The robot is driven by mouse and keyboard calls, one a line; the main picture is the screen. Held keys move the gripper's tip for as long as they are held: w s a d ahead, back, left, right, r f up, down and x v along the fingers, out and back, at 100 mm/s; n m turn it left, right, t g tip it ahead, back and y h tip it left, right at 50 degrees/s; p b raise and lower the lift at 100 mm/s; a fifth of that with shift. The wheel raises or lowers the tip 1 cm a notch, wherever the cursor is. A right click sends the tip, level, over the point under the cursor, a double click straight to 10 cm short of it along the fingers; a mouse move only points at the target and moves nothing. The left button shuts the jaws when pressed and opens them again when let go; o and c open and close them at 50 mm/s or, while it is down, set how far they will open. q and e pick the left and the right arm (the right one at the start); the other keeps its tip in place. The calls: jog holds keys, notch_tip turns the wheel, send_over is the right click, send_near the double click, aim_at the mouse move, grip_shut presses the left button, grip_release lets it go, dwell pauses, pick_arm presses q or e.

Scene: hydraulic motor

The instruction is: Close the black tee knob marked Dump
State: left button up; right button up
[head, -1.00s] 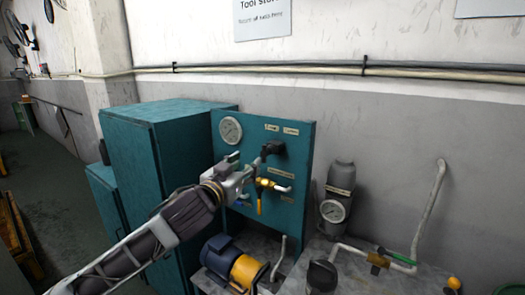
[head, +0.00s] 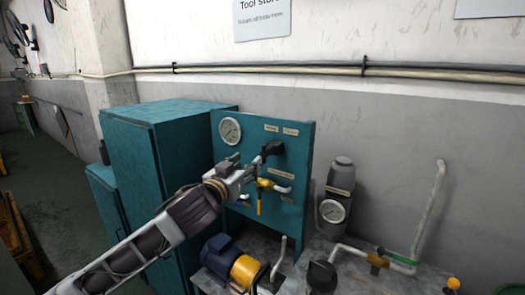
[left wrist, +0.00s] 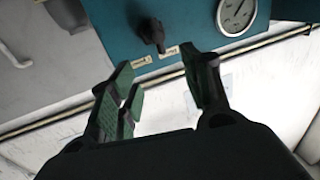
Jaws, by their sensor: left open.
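The black tee knob (head: 273,148) sits on the upper right of the teal panel (head: 304,142), below two small labels. In the left wrist view the knob (left wrist: 152,35) shows beyond the fingers, between their lines, with pale labels (left wrist: 142,63) beside it; their text is too small to read. My left gripper (head: 248,163) is in front of the panel, just left of the knob in the head view. In the left wrist view its green-padded fingers (left wrist: 163,78) are spread with nothing between them. Whether a finger touches the knob is unclear. My right gripper is not in view.
A gauge (head: 230,130) is at the panel's upper left. A blue and yellow motor (head: 231,260) stands on the bench below. A grey cylinder with a gauge (head: 333,210) stands to the right.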

pick_arm(q)
jog(key=p, duration=0.2)
send_near(263, 150)
jog(key=shift+w, duration=1.2)
jog(key=shift+d+p+x, duration=0.2)
jog(key=shift+p+x, duration=0.2)
jog(key=shift+x, duration=1.45)
jog(key=shift+d+p+x, duration=0.25)
jog(key=shift+p+x, duration=0.1)
jog(key=shift+x, duration=1.55)
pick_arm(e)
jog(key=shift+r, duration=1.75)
pick_arm(q)
jog(key=shift+s, duration=0.25)
jog(key=shift+c, duration=0.2)
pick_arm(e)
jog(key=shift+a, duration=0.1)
pick_arm(q)
jog(key=c, duration=1)
jog(key=shift+o, duration=0.2)
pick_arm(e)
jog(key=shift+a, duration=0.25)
